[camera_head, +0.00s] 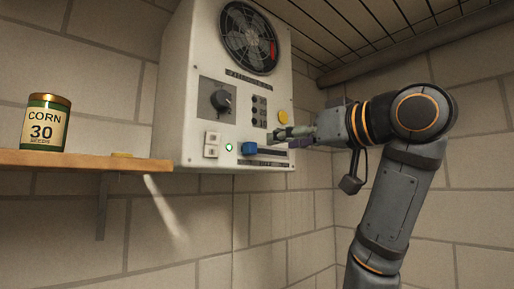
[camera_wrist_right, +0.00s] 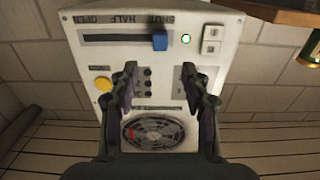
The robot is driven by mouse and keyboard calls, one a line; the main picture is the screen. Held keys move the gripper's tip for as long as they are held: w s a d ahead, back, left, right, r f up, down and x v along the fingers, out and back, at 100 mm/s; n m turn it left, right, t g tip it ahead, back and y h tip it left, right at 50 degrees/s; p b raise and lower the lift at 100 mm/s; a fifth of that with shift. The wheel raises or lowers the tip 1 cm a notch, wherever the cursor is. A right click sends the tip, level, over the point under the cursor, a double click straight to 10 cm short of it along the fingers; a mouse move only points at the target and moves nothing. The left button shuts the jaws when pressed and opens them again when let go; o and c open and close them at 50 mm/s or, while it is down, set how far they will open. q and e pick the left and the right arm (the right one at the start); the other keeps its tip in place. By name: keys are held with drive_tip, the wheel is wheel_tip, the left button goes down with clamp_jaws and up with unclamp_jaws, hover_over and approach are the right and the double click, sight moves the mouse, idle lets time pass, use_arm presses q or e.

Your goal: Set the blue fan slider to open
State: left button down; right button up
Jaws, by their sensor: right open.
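The blue fan slider (camera_head: 249,148) sits at the left end of its dark horizontal slot on the white control box (camera_head: 184,120). In the right wrist view, which shows the box upside down, the slider (camera_wrist_right: 160,41) is at the right end of the slot, at the end by the label that seems to read SHUT. The OPEN label (camera_wrist_right: 90,19) is at the other end. My right gripper (camera_head: 284,134) is in front of the box, to the right of the slider. Its two fingers (camera_wrist_right: 160,82) are apart and empty, not touching the slider. My left gripper is not in view.
The box also has a fan (camera_head: 246,40), a black knob (camera_head: 221,100), a yellow button (camera_head: 283,117), white switches (camera_head: 211,145) and a lit green lamp (camera_head: 229,147). A wooden shelf (camera_head: 80,161) with a corn seed tin (camera_head: 45,124) is at the left.

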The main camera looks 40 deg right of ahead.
sight(254, 147)
drive_tip(key=w+p, duration=0.1)
drive_tip(key=w, duration=0.2)
drive_tip(key=w+p, duration=0.1)
drive_tip(key=w, duration=0.2)
drive_tip(key=w+p, duration=0.1)
drive_tip(key=w, duration=0.2)
drive_tip(key=shift+w+a+p, duration=0.15)
drive_tip(key=shift+a+p, duration=0.2)
drive_tip(key=shift+a, duration=0.05)
drive_tip(key=shift+w, duration=0.4)
drive_tip(key=shift+s, duration=0.15)
drive_tip(key=shift+c, duration=0.8)
clamp_jaws()
